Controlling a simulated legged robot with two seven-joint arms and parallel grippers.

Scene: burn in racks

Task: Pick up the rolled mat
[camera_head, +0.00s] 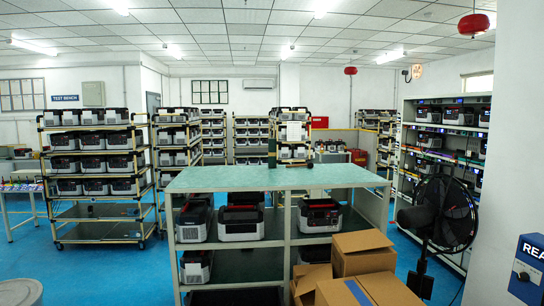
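I cannot make out a rolled mat for certain. A flat green top (230,179) covers the workbench in the middle. A slim dark upright thing (272,154) shows at its far edge, too small to identify. A small dark object (310,164) is beside it to the right. Neither of my grippers is in view.
Power units (239,222) fill the bench's shelf. Cardboard boxes (363,252) and a black fan (440,214) stand at its right. A wheeled rack (98,211) stands left. A grey round object (20,292) is front left. Blue floor is open between rack and bench.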

